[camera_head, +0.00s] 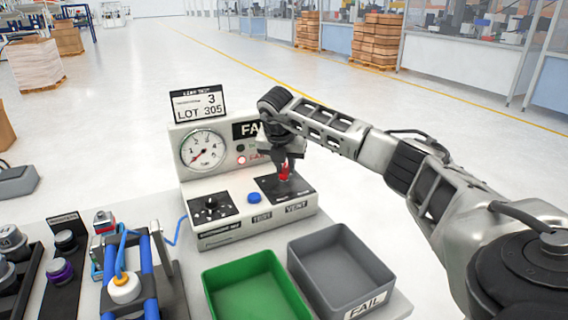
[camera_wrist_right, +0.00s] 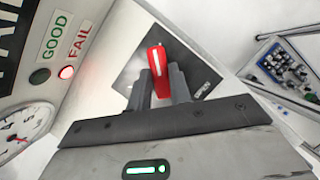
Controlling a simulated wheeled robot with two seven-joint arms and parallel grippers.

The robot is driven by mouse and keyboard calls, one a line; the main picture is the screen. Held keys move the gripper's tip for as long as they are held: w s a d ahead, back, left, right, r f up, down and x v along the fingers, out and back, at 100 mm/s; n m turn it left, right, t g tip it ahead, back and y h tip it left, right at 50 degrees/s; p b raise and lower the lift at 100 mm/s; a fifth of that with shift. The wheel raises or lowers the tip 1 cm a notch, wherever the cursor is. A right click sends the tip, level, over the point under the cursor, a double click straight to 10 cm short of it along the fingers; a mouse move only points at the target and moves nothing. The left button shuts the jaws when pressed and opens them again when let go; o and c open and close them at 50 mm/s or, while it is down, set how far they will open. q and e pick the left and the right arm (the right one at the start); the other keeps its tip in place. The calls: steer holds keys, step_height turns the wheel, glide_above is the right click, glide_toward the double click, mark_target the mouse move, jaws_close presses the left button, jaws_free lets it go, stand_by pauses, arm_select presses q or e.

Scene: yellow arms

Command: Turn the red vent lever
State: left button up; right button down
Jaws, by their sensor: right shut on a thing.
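The red vent lever (camera_head: 284,173) stands on a black plate marked VENT, on the right of the leak test box (camera_head: 226,190). My right gripper (camera_head: 285,166) reaches down over it and is shut on the lever. In the right wrist view the lever (camera_wrist_right: 157,62) shows between the two dark fingers of the gripper (camera_wrist_right: 163,85), its white stripe facing the camera. The lever's base is partly hidden by the fingers. My left gripper is not in view.
The box carries a gauge (camera_head: 204,150), a blue TEST button (camera_head: 254,197) and a lit red FAIL lamp (camera_wrist_right: 67,72); the GOOD lamp (camera_wrist_right: 40,76) is dark. A green bin (camera_head: 256,289) and a grey FAIL bin (camera_head: 340,268) stand in front. A blue-railed fixture (camera_head: 124,286) is at left.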

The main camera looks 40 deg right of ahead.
steer(key=shift+d+r+m, duration=0.1)
steer(key=shift+m, duration=0.5)
steer(key=c, duration=1.3)
jaws_free()
steer(key=v, duration=1.6)
steer(key=shift+w+b, duration=0.25)
steer(key=shift+b, duration=0.05)
